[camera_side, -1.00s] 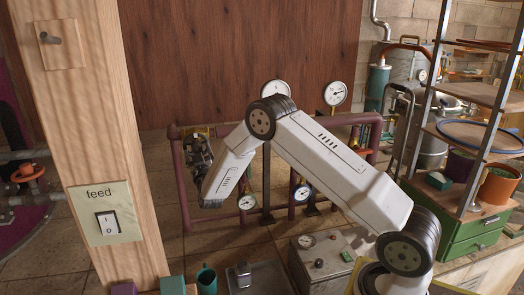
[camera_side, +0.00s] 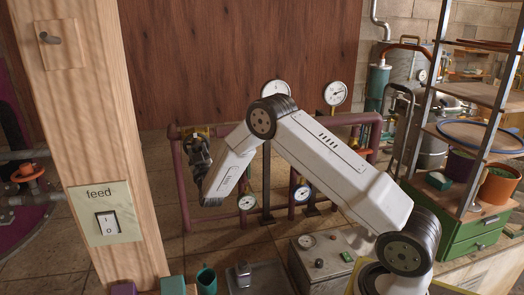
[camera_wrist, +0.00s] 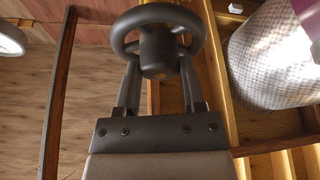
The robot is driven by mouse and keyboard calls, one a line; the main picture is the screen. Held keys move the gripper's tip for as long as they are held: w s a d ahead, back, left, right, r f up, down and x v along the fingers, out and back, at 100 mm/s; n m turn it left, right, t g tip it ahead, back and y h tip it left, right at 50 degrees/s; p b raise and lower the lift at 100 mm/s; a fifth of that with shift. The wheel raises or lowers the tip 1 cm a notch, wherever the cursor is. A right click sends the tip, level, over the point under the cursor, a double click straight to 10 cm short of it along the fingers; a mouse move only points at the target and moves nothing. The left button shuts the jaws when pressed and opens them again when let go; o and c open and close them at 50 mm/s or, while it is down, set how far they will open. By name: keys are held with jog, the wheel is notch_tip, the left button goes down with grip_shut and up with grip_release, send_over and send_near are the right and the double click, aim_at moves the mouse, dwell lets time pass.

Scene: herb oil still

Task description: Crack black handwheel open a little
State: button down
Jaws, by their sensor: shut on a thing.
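The black handwheel (camera_wrist: 157,14) fills the top middle of the wrist view, with its round rim and thick hub facing me. My gripper (camera_wrist: 159,66) has one finger on each side of the hub, their tips at the wheel, and is shut on it. In the side view my gripper (camera_side: 197,147) is at the left end of the arm, by the upper left of the maroon pipe frame (camera_side: 183,190). The handwheel cannot be made out clearly there, behind the dark wrist and fingers.
Gauges, such as a white dial (camera_side: 247,202), sit on the pipework beside my arm. A wooden post with a feed switch (camera_side: 107,222) stands at the left. A grey control box (camera_side: 318,258) is in front. In the wrist view a pale textured cylinder (camera_wrist: 275,60) is close on the right.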

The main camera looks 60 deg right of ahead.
jog(key=shift+n, duration=0.3)
jog(key=n+y, duration=0.1)
jog(key=n, duration=0.2)
jog(key=n+t+y, duration=0.1)
jog(key=n+y, duration=0.1)
jog(key=n, duration=0.1)
jog(key=shift+s+r+n, duration=0.1)
jog(key=shift+n, duration=0.3)
jog(key=n+y, duration=0.1)
jog(key=n, duration=0.1)
jog(key=n+y, duration=0.1)
jog(key=n, duration=0.2)
jog(key=shift+y, duration=0.3)
jog(key=shift+c, duration=1)
grip_release()
jog(key=shift+s, duration=0.15)
jog(key=v, duration=0.7)
jog(key=shift+s+a, duration=0.2)
jog(key=shift+s, duration=0.05)
